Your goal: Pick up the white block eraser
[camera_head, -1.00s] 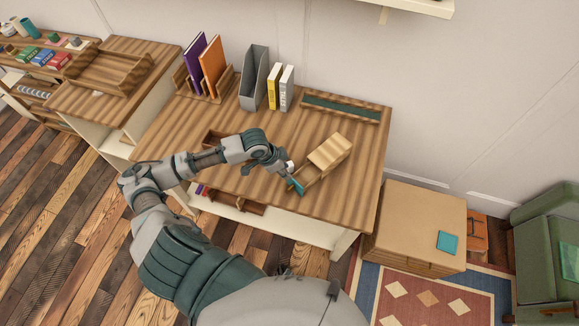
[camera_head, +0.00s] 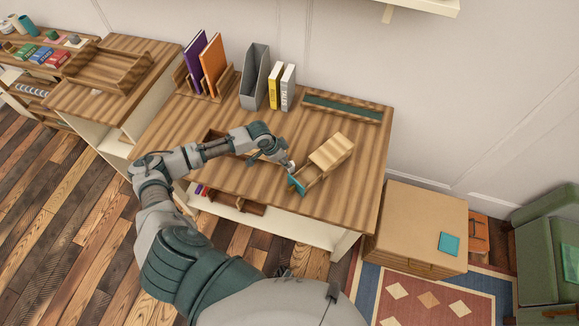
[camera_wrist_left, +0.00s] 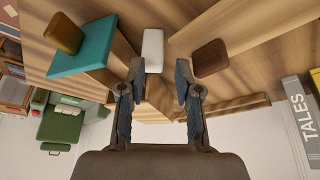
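The white block eraser (camera_wrist_left: 152,50) stands out as a small white block in the left wrist view, just ahead of and between the fingertips of my left gripper (camera_wrist_left: 157,74). The fingers are apart with a gap between them, and they do not visibly grip it. In the head view my left gripper (camera_head: 286,162) is low over the desk, just left of a small wooden box (camera_head: 331,151). The eraser is mostly hidden by the hand there. My right gripper is in neither view.
Books (camera_head: 212,65), a grey file holder (camera_head: 254,76) and a long tray (camera_head: 341,107) stand along the desk's back.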

